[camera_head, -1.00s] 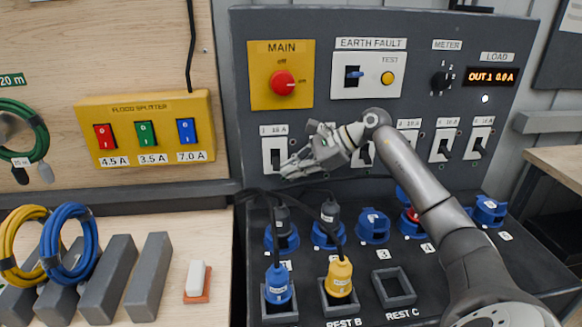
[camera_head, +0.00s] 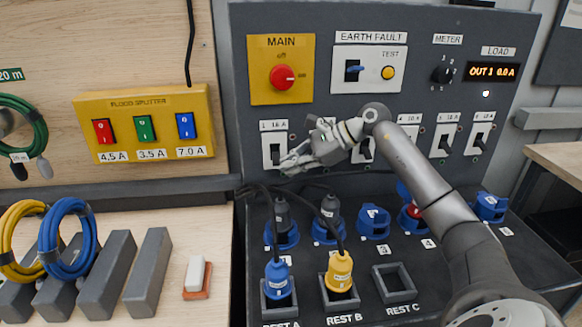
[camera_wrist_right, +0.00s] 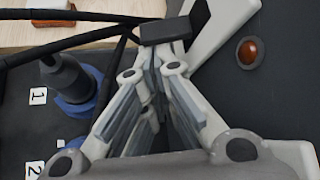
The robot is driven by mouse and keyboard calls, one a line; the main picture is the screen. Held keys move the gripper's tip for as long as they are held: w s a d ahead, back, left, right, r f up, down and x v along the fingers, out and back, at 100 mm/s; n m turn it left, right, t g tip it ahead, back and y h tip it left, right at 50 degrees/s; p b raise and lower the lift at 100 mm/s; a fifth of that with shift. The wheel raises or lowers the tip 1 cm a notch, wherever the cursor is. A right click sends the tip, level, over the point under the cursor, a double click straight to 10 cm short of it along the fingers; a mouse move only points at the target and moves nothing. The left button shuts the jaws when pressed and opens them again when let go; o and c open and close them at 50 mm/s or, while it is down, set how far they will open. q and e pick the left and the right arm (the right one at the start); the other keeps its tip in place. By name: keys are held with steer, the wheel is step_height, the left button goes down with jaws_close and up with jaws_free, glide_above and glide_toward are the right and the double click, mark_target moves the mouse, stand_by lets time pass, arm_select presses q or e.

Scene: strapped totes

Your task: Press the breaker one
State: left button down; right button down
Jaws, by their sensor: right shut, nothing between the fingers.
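Breaker one (camera_head: 267,151) is the leftmost white switch plate in the lower row of the grey panel, with a dark lever (camera_head: 276,154) at its middle. My right gripper (camera_head: 287,167) is shut and empty. Its fingertips are at the lower right edge of breaker one, close to the lever; I cannot tell if they touch. In the right wrist view the gripper (camera_wrist_right: 158,50) points at a dark block (camera_wrist_right: 165,30) beside a white plate (camera_wrist_right: 213,50), likely the breaker's lever and plate. My left gripper is not in view.
More breakers (camera_head: 442,141) stand to the right, partly behind my right arm. The MAIN knob (camera_head: 283,78) and earth fault unit (camera_head: 367,70) are above. Below are blue sockets (camera_head: 374,222) with black plugs and cables, and a yellow connector (camera_head: 340,272). An amber lamp (camera_wrist_right: 247,53) shows in the wrist view.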

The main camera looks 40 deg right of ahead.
steer(key=shift+r, duration=0.1)
steer(key=shift+s, duration=0.1)
steer(key=shift+s+a+r+m+g+p, duration=0.15)
steer(key=shift+r+m+g+p, duration=0.15)
steer(key=shift+r+g, duration=0.15)
stand_by(0.3)
